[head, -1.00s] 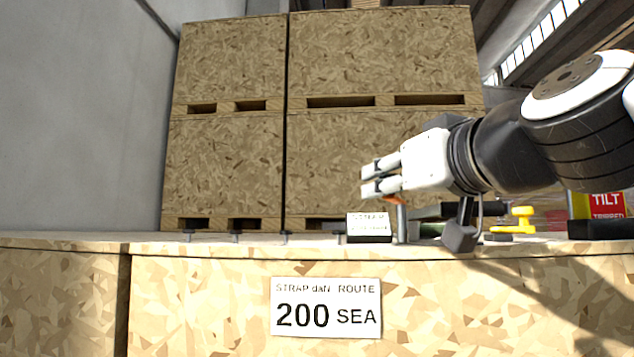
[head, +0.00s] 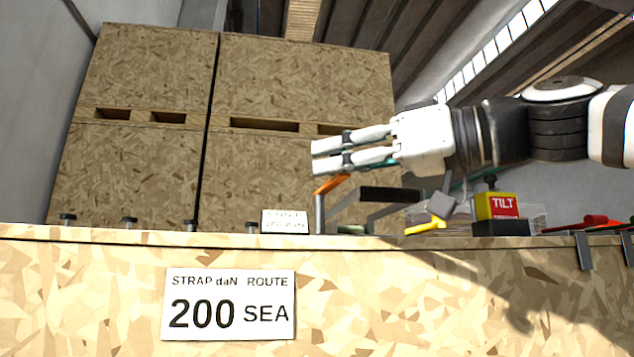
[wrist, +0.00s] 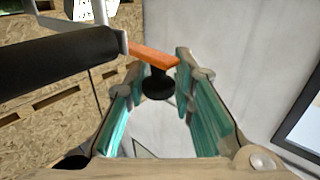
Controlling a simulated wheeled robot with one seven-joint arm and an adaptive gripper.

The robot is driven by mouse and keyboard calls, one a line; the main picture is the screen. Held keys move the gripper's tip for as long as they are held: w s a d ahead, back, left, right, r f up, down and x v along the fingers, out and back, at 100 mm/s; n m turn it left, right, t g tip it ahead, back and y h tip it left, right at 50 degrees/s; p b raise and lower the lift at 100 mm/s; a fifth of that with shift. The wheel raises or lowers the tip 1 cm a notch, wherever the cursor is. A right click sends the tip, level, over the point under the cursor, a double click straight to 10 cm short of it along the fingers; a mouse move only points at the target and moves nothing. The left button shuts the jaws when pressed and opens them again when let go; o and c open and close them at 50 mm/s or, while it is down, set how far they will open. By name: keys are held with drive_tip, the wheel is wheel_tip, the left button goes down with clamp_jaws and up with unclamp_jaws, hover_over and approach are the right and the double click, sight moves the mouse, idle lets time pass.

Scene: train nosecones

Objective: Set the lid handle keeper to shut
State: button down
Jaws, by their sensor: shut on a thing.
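My gripper (head: 318,157) is in the head view above the crate top, with its fingers pointing left. In the wrist view, its fingertips (wrist: 155,62) stand on either side of an orange bar (wrist: 153,54) with a black knob (wrist: 157,84). I take the orange bar for the keeper; it also shows in the head view (head: 330,184), just under the fingers and slanting up to the right by a grey post (head: 320,214). The black handle grip (head: 390,194) lies right of it, and fills the left of the wrist view (wrist: 55,65). Finger contact is not clearly visible.
A label block (head: 285,221) stands left of the post. Right are a yellow piece (head: 425,228), a TILT indicator (head: 502,207) and a red-handled tool (head: 598,222). Stacked wooden crates (head: 305,90) rise behind. The crate front (head: 400,310) faces me.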

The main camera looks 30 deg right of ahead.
drive_tip(key=shift+d+n+g+y+b, duration=0.45)
drive_tip(key=shift+d+n+g+y, duration=0.05)
drive_tip(key=shift+n+y, duration=0.2)
drive_tip(key=c, duration=1.4)
unclamp_jaws()
drive_tip(key=shift+o, duration=0.2)
drive_tip(key=v, duration=1.2)
drive_tip(key=shift+d, duration=0.1)
